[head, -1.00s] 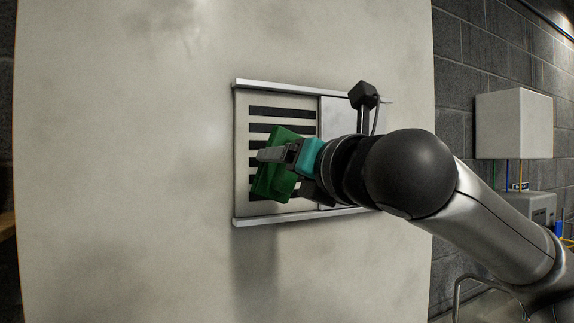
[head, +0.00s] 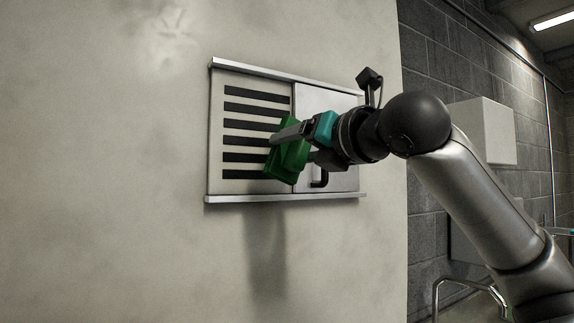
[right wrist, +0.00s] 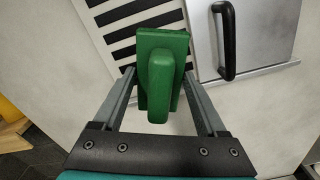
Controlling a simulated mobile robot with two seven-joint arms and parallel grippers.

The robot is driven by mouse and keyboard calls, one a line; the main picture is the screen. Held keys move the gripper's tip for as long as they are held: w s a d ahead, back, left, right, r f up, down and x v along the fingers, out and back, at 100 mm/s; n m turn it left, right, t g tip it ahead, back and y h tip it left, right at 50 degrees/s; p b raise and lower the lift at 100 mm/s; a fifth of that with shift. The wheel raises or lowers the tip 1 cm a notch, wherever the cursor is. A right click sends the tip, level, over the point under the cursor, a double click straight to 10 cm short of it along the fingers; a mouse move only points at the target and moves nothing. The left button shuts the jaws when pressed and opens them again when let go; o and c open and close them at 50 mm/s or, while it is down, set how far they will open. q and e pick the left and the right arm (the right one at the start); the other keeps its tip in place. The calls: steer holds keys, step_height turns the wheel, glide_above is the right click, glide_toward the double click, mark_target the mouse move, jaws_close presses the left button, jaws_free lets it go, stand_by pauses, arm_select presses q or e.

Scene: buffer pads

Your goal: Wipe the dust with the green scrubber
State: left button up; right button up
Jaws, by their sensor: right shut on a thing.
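The green scrubber (head: 289,163) is a block with a raised handle, held tilted in front of the slotted panel. My right gripper (head: 291,148) is shut on it. In the right wrist view the scrubber (right wrist: 163,75) sits between the two grey fingers, its handle towards the camera. It overlaps the right ends of the dark slots (head: 245,140); I cannot tell whether it touches the panel. Faint grey smudges show on the pale wall (head: 110,180), but I cannot make out which marks are dust. My left gripper is not in view.
A plain panel (head: 335,178) with a black handle (right wrist: 226,40) stands right of the slots. Metal rails (head: 285,198) run along its top and bottom edges. A white box (head: 484,132) hangs on the dark block wall at right. The pale wall at left is clear.

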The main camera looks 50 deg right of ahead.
mark_target(267, 153)
steer(key=shift+d, duration=0.2)
steer(key=shift+w+d+r+p, duration=0.15)
steer(key=shift+w+d+p, duration=0.05)
steer(key=shift+w+p, duration=0.45)
steer(key=p+x, duration=0.2)
steer(key=x, duration=0.1)
steer(key=shift+w, duration=0.2)
steer(key=shift+w+d+p, duration=0.2)
steer(key=shift+w+p, duration=0.25)
steer(key=shift+w, duration=0.05)
steer(key=shift+p+x, duration=0.8)
steer(key=shift+x, duration=0.2)
steer(key=shift+d, duration=0.1)
